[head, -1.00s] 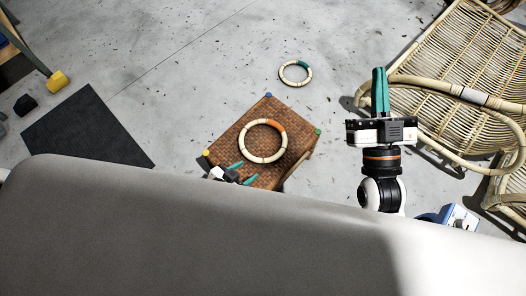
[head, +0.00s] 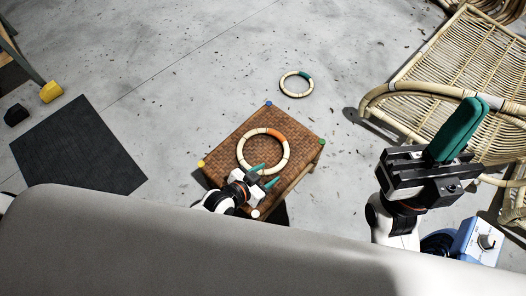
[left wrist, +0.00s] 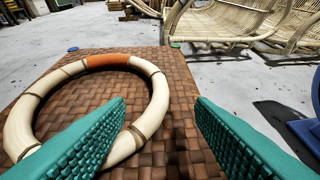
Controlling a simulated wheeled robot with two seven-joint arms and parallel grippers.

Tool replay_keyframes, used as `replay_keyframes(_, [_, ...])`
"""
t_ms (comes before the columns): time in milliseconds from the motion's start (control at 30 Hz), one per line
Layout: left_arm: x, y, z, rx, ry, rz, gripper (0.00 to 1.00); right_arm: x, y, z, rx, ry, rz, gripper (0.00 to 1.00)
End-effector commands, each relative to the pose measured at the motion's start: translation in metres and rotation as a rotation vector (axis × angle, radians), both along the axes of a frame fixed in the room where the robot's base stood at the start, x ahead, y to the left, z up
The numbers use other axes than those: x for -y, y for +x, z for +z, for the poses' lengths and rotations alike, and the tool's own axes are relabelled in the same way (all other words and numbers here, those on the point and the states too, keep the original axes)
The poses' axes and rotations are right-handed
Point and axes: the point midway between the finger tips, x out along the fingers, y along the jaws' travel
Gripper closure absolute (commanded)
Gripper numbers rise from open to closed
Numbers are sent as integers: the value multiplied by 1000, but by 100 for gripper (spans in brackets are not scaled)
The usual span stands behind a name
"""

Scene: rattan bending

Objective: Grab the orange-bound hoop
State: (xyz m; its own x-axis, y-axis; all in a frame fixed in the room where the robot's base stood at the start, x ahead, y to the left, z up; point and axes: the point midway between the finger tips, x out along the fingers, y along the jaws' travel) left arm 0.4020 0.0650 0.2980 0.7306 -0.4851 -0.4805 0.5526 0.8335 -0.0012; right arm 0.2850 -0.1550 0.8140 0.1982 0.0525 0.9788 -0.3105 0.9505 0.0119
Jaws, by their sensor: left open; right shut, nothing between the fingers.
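The orange-bound hoop (head: 244,151) is a cream ring with an orange wrap at its far right side. It lies flat on a brown woven stool (head: 224,158); in the left wrist view the hoop (left wrist: 154,106) fills the left half. My left gripper (head: 265,174) is open at the hoop's near edge. In the left wrist view, the left green finger of my left gripper (left wrist: 160,112) overlaps the hoop's near right part; the right finger is outside it. I cannot tell whether they touch. My right gripper (head: 466,125) is shut and empty, raised at the right.
A second hoop with a teal wrap (head: 285,90) lies on the concrete floor beyond the stool. A rattan chair (head: 459,62) stands at the right. A dark mat (head: 78,147), a yellow block (head: 51,91) and a black block (head: 16,115) are at the left.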

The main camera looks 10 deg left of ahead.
Motion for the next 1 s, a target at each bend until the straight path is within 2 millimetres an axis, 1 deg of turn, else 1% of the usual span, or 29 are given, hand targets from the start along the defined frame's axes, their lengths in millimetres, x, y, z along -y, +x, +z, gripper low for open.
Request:
replay_keyframes(167, [6, 12, -8, 4, -2, 1, 51, 0, 0, -12, 3, 1, 0, 100])
replay_keyframes(300, [16, 29, -19, 4, -2, 1, 51, 0, 0, -28, 2, 1, 0, 100])
replay_keyframes(433, [23, 39, -25, 2, 1, 0, 51, -1, 3, -22, 32, -2, -2, 100])
replay_keyframes(633, [24, 40, -23, 1, 1, 0, 51, -1, 4, -19, 31, -3, -2, 100])
replay_keyframes(667, [24, 40, -23, 1, 1, 0, 52, -1, 4, -19, 31, -3, -2, 100])
replay_keyframes(700, [24, 40, -23, 1, 1, 0, 59, -1, 4, -19, 31, -3, -2, 100])
replay_keyframes(933, [24, 40, -23, 1, 1, 0, 96, -1, 4, -19, 31, -3, -2, 100])
replay_keyframes(1000, [24, 40, -23, 1, 1, 0, 98, -1, 4, -19, 31, -3, -2, 100])
